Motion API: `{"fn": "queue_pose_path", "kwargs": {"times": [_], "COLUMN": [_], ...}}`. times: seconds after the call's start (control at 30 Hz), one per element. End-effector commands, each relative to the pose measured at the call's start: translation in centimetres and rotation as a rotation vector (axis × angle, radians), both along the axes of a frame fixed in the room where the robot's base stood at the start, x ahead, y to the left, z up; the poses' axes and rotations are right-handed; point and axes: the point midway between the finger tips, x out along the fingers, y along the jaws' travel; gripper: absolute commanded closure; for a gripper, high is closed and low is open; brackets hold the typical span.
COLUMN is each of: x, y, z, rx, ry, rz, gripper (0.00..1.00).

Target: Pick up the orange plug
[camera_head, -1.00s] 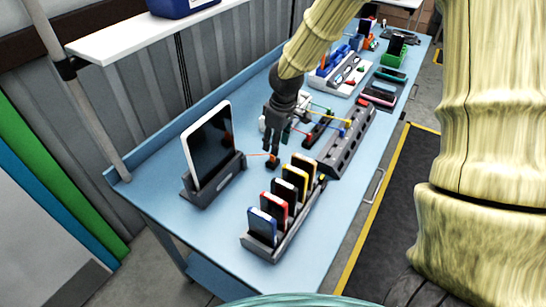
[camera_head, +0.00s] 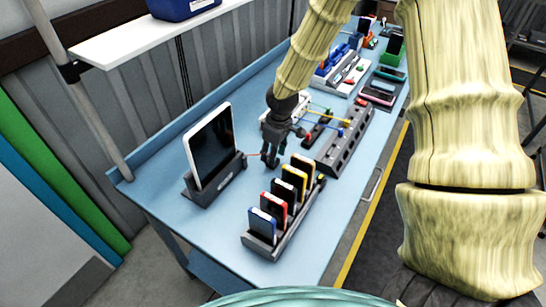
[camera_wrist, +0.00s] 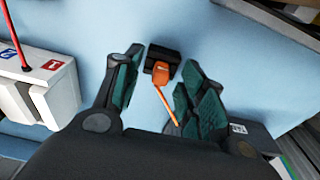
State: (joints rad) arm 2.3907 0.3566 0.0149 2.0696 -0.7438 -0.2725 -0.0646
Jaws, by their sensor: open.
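The orange plug (camera_wrist: 158,72) shows in the wrist view with its orange cable running toward the lower right. It sits against a small black block (camera_wrist: 161,57) on the blue table. My gripper (camera_wrist: 160,83) is open, with its green-padded fingers on either side of the plug and apart from it. In the head view my gripper (camera_head: 270,158) points down at the table between the tablet stand and the phone rack. The plug is hidden behind my gripper there; only a thin orange cable end shows to the left.
A tablet in a grey stand (camera_head: 226,178) stands left of my gripper. A rack of several phones (camera_head: 262,248) stands in front. A long grey socket strip (camera_head: 345,140) lies to the right. A white numbered box (camera_wrist: 40,92) is at the left in the wrist view.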

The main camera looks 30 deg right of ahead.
Motion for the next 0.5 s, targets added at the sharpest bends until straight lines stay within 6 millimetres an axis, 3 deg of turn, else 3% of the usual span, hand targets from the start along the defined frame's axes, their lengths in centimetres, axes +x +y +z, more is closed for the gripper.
{"fn": "queue_pose_path", "kwargs": {"times": [0.1, 0.3, 0.5], "x": [0.0, -0.01, -0.01], "y": [0.0, -0.01, -0.01], "z": [0.0, 0.01, 0.02], "rx": [0.0, 0.0, 0.0], "ry": [0.0, 0.0, 0.0], "rz": [0.0, 0.0, 0.0], "gripper": [0.63, 0.98, 0.98]}}
